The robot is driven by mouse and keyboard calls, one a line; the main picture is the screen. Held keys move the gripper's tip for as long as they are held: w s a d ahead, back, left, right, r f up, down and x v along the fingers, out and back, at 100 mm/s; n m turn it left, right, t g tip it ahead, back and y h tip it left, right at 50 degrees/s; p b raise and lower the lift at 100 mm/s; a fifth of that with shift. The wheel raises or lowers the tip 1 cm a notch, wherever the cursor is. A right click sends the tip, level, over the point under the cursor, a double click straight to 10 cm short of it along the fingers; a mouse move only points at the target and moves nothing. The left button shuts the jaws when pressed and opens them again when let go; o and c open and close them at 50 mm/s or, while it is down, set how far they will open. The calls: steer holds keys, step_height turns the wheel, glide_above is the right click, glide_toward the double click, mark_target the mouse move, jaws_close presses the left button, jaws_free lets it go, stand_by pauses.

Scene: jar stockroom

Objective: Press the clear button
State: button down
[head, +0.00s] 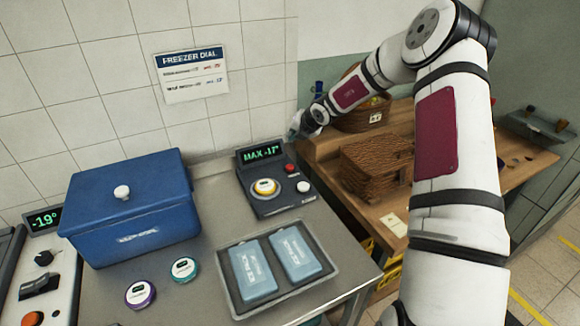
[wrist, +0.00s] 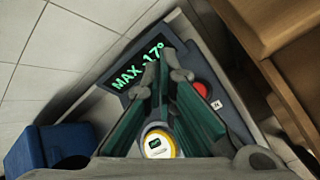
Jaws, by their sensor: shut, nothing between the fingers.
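A dark panel unit (head: 275,205) stands on the steel counter against the tiled wall. Its screen (head: 262,152) reads "MAX -17°" in green and also shows in the wrist view (wrist: 133,68). A red button (head: 290,168) sits at its right side, and it shows in the wrist view (wrist: 201,90) with a small white label below it. I cannot read that label. My gripper (wrist: 165,65) is shut and empty, above the panel, apart from the red button in the picture. It hides part of the panel.
A yellow-rimmed disc (head: 264,187) sits on the panel. A blue lidded box (head: 130,215) stands left, with purple (head: 140,294) and teal (head: 184,268) discs before it. A tray (head: 237,306) holds two ice packs. A wooden desk with a wicker basket (head: 375,165) is right.

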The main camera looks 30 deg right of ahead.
mark_target(292, 166)
steer(key=shift+f+b, duration=1.9)
steer(key=shift+f, duration=2.5)
steer(key=shift+f, duration=0.4)
steer(key=shift+a+f+b, duration=0.1)
steer(key=shift+f+b, duration=0.35)
steer(key=shift+f, duration=0.05)
steer(key=shift+r, duration=0.1)
steer(key=shift+r+p, duration=0.4)
steer(key=shift+r, duration=0.4)
